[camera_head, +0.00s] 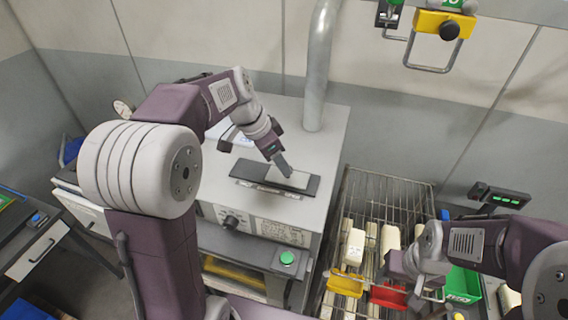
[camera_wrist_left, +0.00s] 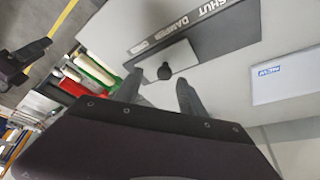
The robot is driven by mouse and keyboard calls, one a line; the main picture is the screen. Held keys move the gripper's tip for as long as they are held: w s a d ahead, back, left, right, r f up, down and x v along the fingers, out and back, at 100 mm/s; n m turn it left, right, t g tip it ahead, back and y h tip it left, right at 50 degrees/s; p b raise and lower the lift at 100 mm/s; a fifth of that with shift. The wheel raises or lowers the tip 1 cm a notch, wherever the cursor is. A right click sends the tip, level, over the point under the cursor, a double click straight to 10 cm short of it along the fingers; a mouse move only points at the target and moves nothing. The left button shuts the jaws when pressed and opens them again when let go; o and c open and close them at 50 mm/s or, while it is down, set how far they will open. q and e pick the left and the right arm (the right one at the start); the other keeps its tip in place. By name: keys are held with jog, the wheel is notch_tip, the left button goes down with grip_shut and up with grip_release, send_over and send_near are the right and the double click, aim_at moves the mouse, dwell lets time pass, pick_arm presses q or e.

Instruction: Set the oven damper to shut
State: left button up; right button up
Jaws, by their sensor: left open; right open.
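The oven damper is a dark plate (camera_head: 250,172) with a pale slide (camera_head: 290,179), set on top of the grey oven (camera_head: 325,150). In the left wrist view the plate's strip (camera_wrist_left: 182,26) reads SHUT, DAMPER, OPEN, and the pale slide with its black knob (camera_wrist_left: 165,72) lies towards the OPEN end. My left gripper (camera_head: 283,168) is over the slide; its open fingers (camera_wrist_left: 162,88) show with the knob ahead of and between the tips. I see no grip on it. My right gripper (camera_head: 388,271) is open, over the wire rack at right, partly hidden by its wrist.
A wire rack (camera_head: 398,186) with pale loaves stands right of the oven, with red and yellow tags in front. A vertical pipe (camera_head: 319,65) rises behind the damper. A white label (camera_wrist_left: 285,76) lies on the oven top. A dial (camera_head: 231,222) and green button (camera_head: 287,258) are at the oven's front.

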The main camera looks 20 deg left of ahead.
pick_arm(q)
jog(key=w+f, duration=0.1)
jog(key=f, duration=0.1)
jog(key=w+d+f, duration=0.1)
jog(key=w+f, duration=0.1)
jog(key=shift+w+p, duration=0.25)
jog(key=shift+p, duration=0.15)
jog(key=shift+f, duration=0.15)
jog(key=shift+s+r, duration=0.25)
jog(key=shift+s, duration=0.6)
jog(key=c, duration=0.9)
jog(key=shift+w+a+f, duration=0.1)
jog(key=shift+w, duration=0.15)
grip_shut()
pick_arm(e)
jog(key=shift+w+r, duration=0.45)
jog(key=shift+w, duration=0.1)
pick_arm(q)
jog(key=shift+s, duration=0.1)
pick_arm(e)
jog(key=shift+a, duration=0.1)
